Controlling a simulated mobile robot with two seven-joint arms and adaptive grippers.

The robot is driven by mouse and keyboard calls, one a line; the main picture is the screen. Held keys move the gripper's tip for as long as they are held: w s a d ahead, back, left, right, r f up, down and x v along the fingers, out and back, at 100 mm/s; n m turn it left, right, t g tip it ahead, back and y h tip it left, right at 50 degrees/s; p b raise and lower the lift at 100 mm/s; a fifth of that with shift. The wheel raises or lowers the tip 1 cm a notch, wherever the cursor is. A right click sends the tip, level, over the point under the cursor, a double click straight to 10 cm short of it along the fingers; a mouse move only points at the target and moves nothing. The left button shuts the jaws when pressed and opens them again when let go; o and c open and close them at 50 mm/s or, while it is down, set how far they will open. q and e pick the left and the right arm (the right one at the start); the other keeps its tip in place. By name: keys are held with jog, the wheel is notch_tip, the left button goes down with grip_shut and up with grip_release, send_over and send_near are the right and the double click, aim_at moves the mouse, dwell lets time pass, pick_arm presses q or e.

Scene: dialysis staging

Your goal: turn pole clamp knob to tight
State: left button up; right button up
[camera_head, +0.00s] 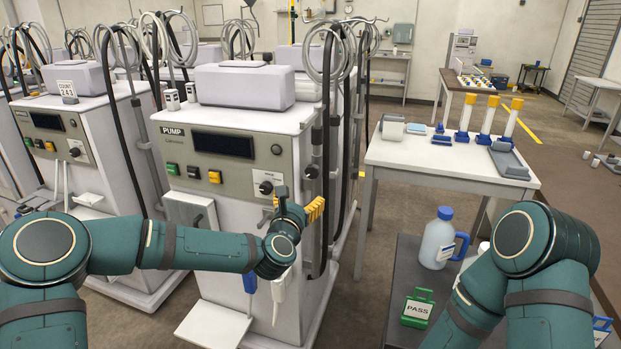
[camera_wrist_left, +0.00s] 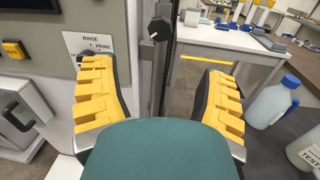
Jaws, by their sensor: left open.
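The pole clamp knob (camera_wrist_left: 160,30) is dark with a pale pointer mark and sits on an upright pole at the top middle of the left wrist view. In the head view a small clamp knob (camera_head: 311,171) shows on the pole beside the pump machine, just above my left gripper (camera_head: 315,208). My left gripper is open and empty. In the left wrist view its yellow-padded fingers (camera_wrist_left: 158,80) stand wide apart, one on each side of the pole's line, with the knob ahead and apart from them. My right arm shows at right, but its gripper is out of view.
The pump machine (camera_head: 240,155) stands left of the pole, with a panel dial (camera_head: 266,187) close by. Dark hoses hang along the pole. A white table (camera_head: 430,158) stands behind at right. A dark cart (camera_head: 405,262) holds a blue-capped jug (camera_head: 437,243) and a green PASS holder (camera_head: 417,307).

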aim_at(312, 174)
pick_arm(q)
jog(key=x, duration=1.3)
jog(key=shift+w+f, duration=0.1)
jog(key=shift+f, duration=0.05)
jog(key=shift+c, duration=0.2)
jog(key=c, duration=1.2)
